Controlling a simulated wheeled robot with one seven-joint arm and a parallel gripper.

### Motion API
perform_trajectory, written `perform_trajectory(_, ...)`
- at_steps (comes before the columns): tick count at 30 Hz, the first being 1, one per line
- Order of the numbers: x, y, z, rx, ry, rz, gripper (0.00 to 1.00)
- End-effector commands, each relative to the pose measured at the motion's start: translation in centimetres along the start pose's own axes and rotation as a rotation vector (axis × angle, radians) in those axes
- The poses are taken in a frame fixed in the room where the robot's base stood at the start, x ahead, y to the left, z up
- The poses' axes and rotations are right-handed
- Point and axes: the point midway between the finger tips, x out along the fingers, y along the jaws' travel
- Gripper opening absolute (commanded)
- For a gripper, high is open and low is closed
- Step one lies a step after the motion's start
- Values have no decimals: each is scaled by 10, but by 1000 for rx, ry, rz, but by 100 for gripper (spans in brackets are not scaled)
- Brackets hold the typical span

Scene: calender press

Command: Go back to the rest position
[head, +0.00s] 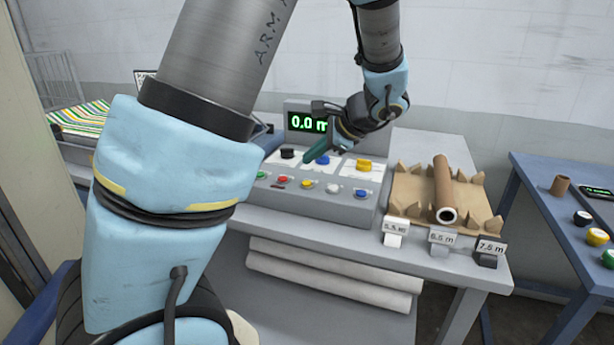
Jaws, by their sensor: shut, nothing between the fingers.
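My gripper (318,152) is in the head view, above the grey control box (318,203) on the table. Its fingers are shut and hold nothing. They hang over the upper panel, between the black knob (287,153) and the yellow knob (364,165). I cannot tell whether the fingertips touch the panel. My arm crosses the left and upper middle of the view and hides part of the box. The display (308,122) reads 0.0 m, its right end hidden by my gripper.
A brown tube (443,190) lies on brown wrapping (410,186) at right. Small signs, including 6.5 m (441,237), stand at the table's front edge. White rolls (330,281) lie below. A blue table (550,205) stands at far right. Striped material (70,125) is at left.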

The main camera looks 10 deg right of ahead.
Motion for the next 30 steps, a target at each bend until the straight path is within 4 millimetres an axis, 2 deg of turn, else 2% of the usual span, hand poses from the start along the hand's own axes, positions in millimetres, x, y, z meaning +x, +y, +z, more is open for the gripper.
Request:
perform_trajectory(1,-6,-5,5,0,0,0,0)
perform_trajectory(5,-12,-9,9,0,0,0,0)
perform_trajectory(14,-11,-8,8,0,0,1,0)
perform_trajectory(17,-6,-3,14,-27,6,28,0)
perform_trajectory(20,8,13,31,-113,24,113,0)
perform_trajectory(23,24,40,55,-267,56,248,0)
perform_trajectory(26,36,71,78,-466,89,392,0)
perform_trajectory(30,42,108,103,-763,125,557,0)
